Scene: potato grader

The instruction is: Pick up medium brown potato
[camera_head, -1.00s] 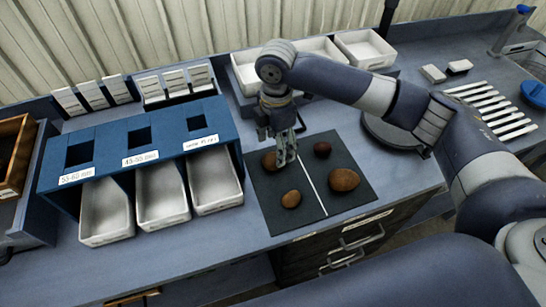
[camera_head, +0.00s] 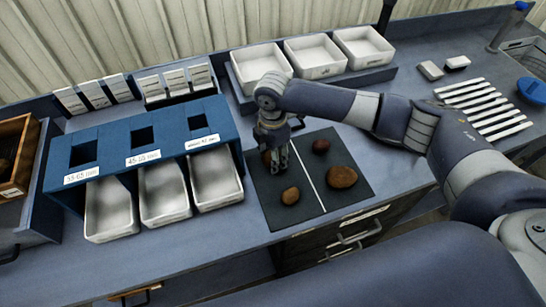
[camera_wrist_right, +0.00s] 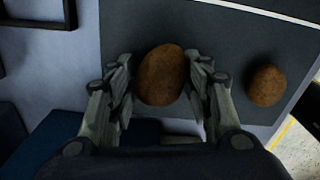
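Several brown potatoes lie on the dark mat (camera_head: 263,203), which a white line divides. One potato (camera_head: 265,158) at the mat's back left is partly hidden by my right gripper (camera_head: 280,160). In the right wrist view that potato (camera_wrist_right: 161,75) sits between the fingers of my right gripper (camera_wrist_right: 159,72), which are open with small gaps beside it. A smaller potato (camera_head: 290,195) lies nearer the front and seems to be the one at right in the wrist view (camera_wrist_right: 267,85). A large potato (camera_head: 342,176) and a dark reddish one (camera_head: 320,145) lie right of the line. My left gripper is out of view.
A blue sorting box (camera_head: 110,135) with labelled openings and white trays (camera_head: 215,185) stands left of the mat. White bins (camera_head: 315,55) stand behind. White strips (camera_head: 485,105) and a blue round lid (camera_head: 532,90) lie at right. Counter in front of the trays is clear.

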